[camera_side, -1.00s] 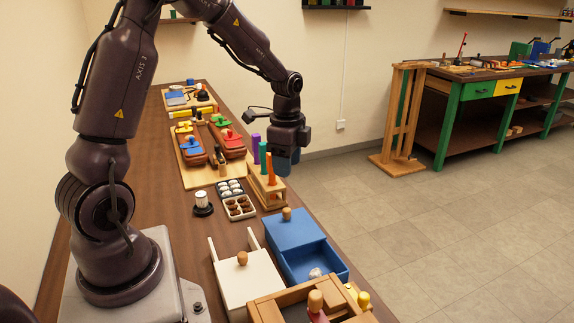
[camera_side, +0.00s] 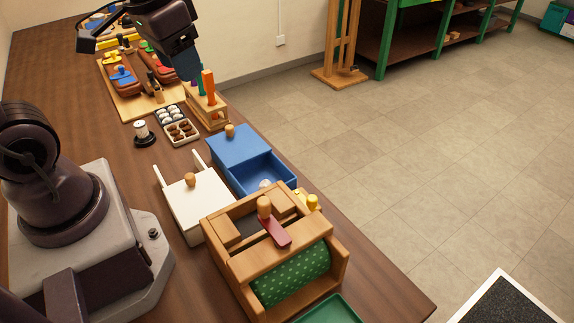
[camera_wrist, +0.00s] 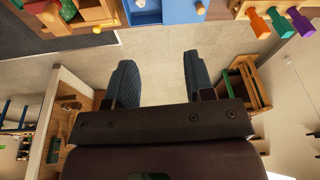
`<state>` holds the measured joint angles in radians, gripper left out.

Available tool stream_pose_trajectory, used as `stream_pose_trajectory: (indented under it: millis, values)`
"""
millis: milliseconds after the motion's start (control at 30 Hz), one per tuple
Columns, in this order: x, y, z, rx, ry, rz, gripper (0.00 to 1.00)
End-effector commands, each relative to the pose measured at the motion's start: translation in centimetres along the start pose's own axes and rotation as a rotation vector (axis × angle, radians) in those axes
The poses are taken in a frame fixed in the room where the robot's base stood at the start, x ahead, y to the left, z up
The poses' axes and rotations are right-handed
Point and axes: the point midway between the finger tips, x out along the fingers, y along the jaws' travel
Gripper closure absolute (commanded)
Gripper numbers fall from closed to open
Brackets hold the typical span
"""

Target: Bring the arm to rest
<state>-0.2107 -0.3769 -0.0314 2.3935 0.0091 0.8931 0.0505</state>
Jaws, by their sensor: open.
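My gripper (camera_side: 187,66) hangs in the air at the top of the side view, in front of or above the wooden peg rack (camera_side: 213,112). How far it is from the rack is hard to tell. In the wrist view my gripper (camera_wrist: 160,72) shows two dark blue fingers spread apart, with only floor between them. It holds nothing. Most of my upper arm is outside the side view. A wooden frame (camera_side: 238,270) with a green dotted roll (camera_side: 290,277) and a red piece with a wooden knob (camera_side: 274,231) stands at the near end of the table.
A blue box (camera_side: 238,148) with its drawer open and a white box (camera_side: 196,205) stand mid-table. A tray of brown and white pieces (camera_side: 181,131) and a black-based spool (camera_side: 143,133) lie behind. A green tray (camera_side: 330,312) sits near the front.

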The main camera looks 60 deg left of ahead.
Motion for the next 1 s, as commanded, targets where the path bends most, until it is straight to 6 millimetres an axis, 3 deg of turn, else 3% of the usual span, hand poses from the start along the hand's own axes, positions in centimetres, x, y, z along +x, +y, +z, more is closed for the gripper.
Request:
stream_pose_trajectory:
  millis: [167,367,1000]
  values:
    - [-3.1,2.3,2.5,0.034,0.153,0.041,0.51]
    - [-5.1,3.5,3.1,0.095,0.257,0.072,0.51]
    - [-5.2,3.7,3.1,0.109,0.263,0.075,0.51]
